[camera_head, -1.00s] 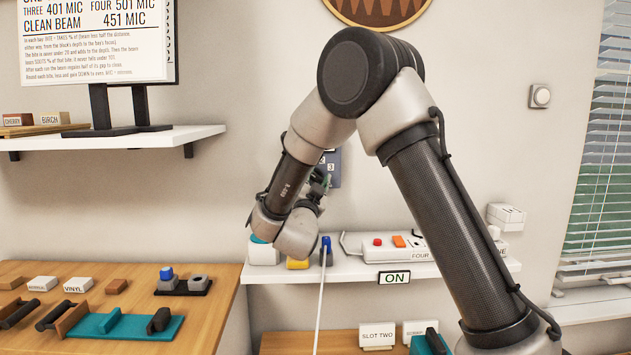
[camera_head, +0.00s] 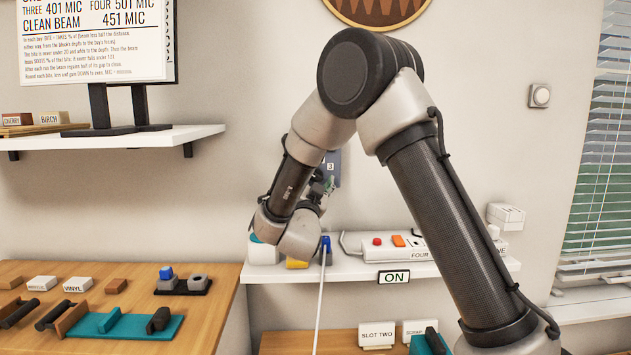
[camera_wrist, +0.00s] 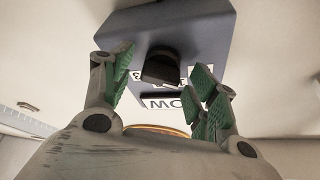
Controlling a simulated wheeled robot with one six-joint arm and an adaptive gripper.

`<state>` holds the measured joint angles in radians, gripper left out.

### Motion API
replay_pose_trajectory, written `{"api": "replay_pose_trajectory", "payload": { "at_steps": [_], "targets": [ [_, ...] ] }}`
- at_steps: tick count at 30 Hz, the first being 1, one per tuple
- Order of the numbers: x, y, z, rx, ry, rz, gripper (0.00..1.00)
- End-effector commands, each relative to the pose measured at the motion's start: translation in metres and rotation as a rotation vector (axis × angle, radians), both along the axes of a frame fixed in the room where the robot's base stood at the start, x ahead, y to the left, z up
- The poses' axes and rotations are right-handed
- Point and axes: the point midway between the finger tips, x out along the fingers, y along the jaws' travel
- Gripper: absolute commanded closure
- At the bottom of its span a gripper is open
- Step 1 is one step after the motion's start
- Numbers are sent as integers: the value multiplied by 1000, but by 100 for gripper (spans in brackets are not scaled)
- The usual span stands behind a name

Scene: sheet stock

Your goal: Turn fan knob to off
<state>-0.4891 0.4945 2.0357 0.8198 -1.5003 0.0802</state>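The fan knob, a dark knob (camera_wrist: 161,68), sits on the face of a blue-grey box (camera_wrist: 205,32) with white number labels around it. In the wrist view my gripper (camera_wrist: 160,82) is open, with its green-padded fingers to the left and right of the knob and visible gaps on both sides. In the head view the box (camera_head: 331,168) shows partly behind my arm, on the wall above the shelf. My gripper (camera_head: 324,186) is at the box there, mostly hidden by my own wrist, and the knob is hidden.
A white shelf (camera_head: 350,271) below my wrist carries a switch strip (camera_head: 385,244) and a blue-topped part (camera_head: 326,243). An "ON" sign (camera_head: 394,277) is on its front edge. The wooden table (camera_head: 215,310) at left holds blocks and a teal tray.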

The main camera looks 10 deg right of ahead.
Motion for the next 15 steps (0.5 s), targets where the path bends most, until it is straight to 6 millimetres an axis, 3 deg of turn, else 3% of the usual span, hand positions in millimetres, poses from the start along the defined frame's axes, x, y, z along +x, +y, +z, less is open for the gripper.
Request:
{"api": "replay_pose_trajectory", "payload": {
  "at_steps": [8,15],
  "targets": [
    [-7,3,-2,1,-1,0,41],
    [-48,22,-19,-2,2,5,41]
  ]
}}
